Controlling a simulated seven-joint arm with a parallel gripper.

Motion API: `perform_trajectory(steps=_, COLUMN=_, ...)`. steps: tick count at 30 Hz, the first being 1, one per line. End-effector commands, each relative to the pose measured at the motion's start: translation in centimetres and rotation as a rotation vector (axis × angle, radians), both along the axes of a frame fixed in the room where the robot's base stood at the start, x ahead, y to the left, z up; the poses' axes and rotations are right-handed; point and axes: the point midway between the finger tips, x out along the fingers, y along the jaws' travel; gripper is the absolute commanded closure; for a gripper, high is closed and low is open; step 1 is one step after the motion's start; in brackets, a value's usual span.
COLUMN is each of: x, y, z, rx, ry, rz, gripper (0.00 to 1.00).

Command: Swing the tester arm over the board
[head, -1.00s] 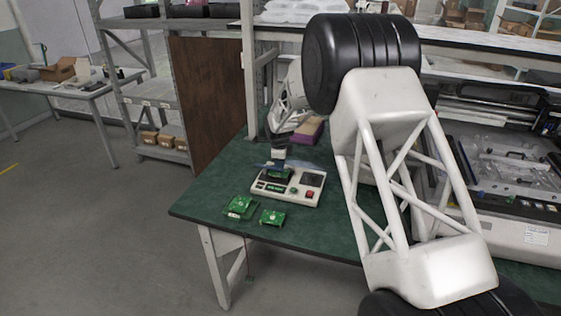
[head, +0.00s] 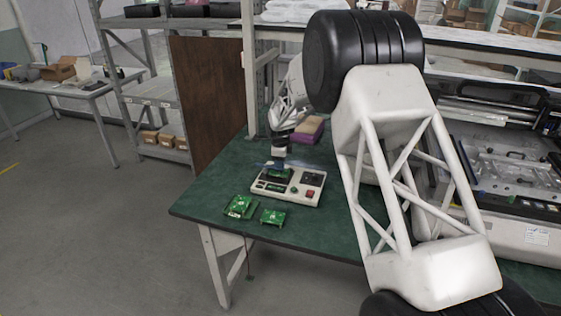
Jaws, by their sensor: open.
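The tester (head: 285,196) is a cream-white box with dark panels and a red button, lying on the green-topped bench. My gripper (head: 279,164) is open, low over the tester's back left part, at the far end of my arm. A thin bluish piece shows beside the fingertips; it may be the tester arm, but it is too small to tell its angle or whether the gripper touches it. The board area under the gripper is partly hidden. Two green circuit boards (head: 240,206) and (head: 272,217) lie on the bench in front of the tester, apart from it.
A purple and tan block (head: 308,130) lies behind the tester. A large white machine (head: 505,175) stands at the right. A bench post (head: 249,70) rises behind on the left. The bench's left front edge (head: 205,220) is close to the boards.

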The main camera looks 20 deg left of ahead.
Motion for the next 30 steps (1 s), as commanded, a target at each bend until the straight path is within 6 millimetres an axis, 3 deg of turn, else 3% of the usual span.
perform_trajectory(steps=15, x=-1.1, y=-0.2, z=5.9, rx=0.000, ry=-0.001, rz=0.000, gripper=0.50)
perform_trajectory(steps=30, x=-1.3, y=-0.2, z=6.9, rx=0.000, ry=0.000, rz=0.000, gripper=0.50)
